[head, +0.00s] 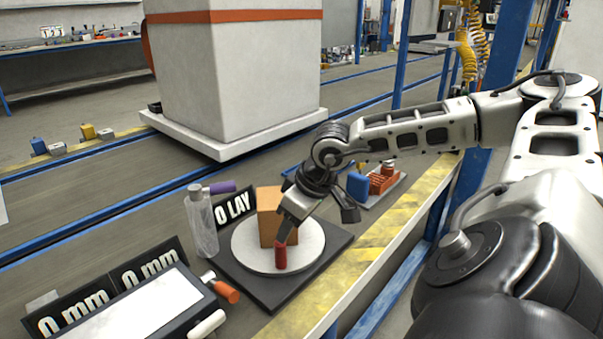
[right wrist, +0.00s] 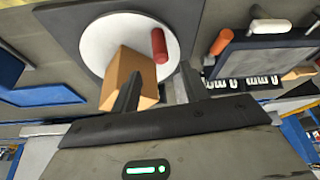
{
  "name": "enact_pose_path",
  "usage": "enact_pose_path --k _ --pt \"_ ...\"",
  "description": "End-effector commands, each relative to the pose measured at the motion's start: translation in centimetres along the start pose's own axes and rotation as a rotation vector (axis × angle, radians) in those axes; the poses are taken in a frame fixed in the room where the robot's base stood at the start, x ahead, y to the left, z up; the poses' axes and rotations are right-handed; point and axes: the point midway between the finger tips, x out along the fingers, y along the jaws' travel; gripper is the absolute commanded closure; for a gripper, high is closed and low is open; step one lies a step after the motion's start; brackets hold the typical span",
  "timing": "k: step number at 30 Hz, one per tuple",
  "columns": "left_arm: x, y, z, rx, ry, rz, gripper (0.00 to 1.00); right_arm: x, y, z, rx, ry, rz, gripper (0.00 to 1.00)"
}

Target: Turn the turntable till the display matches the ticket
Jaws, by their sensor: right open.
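The turntable is a round white disc (head: 308,245) on a dark square base (head: 333,262); the disc also shows in the right wrist view (right wrist: 97,42). An orange-brown box (head: 267,212) and a red upright peg (head: 281,256) stand on it; the peg also shows in the right wrist view (right wrist: 159,46). My right gripper (head: 318,212) is open above the disc, with one finger close to the peg. I cannot tell whether they touch. I cannot make out a ticket. My left gripper is out of view.
A clear bottle (head: 201,225) and a purple-capped item (head: 221,187) stand left of the turntable. Black "0 mm" signs (head: 75,310) and a dark-framed panel (head: 140,312) are front left. A blue block (head: 357,187) and a red rack (head: 382,182) lie behind my right wrist.

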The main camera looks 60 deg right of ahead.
Motion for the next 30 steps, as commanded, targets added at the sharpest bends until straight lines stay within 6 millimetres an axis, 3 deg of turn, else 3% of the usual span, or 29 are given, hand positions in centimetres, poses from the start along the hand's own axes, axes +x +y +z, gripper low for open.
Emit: enact_pose_path --k 3,9,30 --pt "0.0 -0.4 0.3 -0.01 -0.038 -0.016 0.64 -2.7 0.1 -0.1 -0.001 0.0 0.004 0.55" --pt "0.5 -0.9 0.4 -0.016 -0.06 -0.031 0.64 -4.8 0.1 0.0 -0.001 0.001 0.001 0.55" --pt "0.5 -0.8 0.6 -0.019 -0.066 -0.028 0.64 -5.0 -0.1 0.0 0.001 0.0 -0.003 0.55"
